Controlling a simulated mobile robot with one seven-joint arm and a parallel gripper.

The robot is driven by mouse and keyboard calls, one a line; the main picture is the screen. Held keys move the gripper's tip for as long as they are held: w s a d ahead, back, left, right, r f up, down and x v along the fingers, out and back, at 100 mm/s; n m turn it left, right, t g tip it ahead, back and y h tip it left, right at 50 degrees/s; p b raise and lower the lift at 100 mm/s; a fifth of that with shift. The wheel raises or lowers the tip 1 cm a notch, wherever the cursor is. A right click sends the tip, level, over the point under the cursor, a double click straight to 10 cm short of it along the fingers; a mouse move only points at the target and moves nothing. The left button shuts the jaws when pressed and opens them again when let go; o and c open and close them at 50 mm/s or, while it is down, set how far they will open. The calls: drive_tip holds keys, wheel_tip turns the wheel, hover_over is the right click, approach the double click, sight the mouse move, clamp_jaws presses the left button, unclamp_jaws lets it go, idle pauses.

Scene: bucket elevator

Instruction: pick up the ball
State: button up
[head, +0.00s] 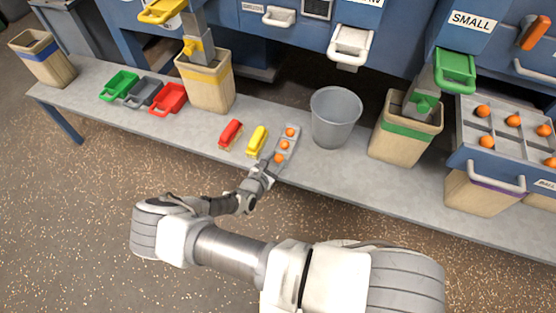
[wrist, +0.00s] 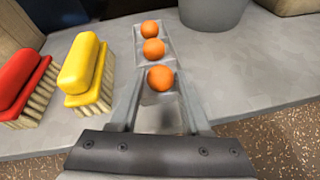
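Three orange balls sit in a row in a narrow grey tray (head: 295,130) on the grey bench. The nearest ball (wrist: 160,78) lies just beyond my fingertips in the wrist view, and it also shows in the head view (head: 278,158). The middle ball (wrist: 153,48) and the far ball (wrist: 149,28) are behind it. My gripper (wrist: 157,95) is open, with its two fingers spread over the near end of the tray. No ball is between the fingers' inner faces as far as I can see. In the head view my gripper (head: 268,168) is at the bench's front edge.
A yellow brush (wrist: 86,72) and a red brush (wrist: 24,82) lie left of the tray. A grey bucket (head: 335,117) stands to its right. A green-banded bin (head: 404,140) and a ball drawer (head: 500,150) are further right. Small scoops (head: 168,99) lie left.

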drive_tip(key=shift+s+f, duration=0.2)
drive_tip(key=shift+f, duration=0.2)
clamp_jaws()
drive_tip(key=shift+a, duration=0.1)
drive_tip(key=shift+r, duration=0.1)
wheel_tip(320, 180, up, 4)
drive_tip(key=shift+r+p, duration=0.1)
drive_tip(key=shift+p, duration=1.1)
drive_tip(key=s+d+r+p, duration=0.4)
drive_tip(key=d+r+p, duration=0.2)
drive_tip(key=d, duration=0.5)
drive_tip(key=shift+r, duration=0.5)
drive_tip(key=shift+w, duration=0.1)
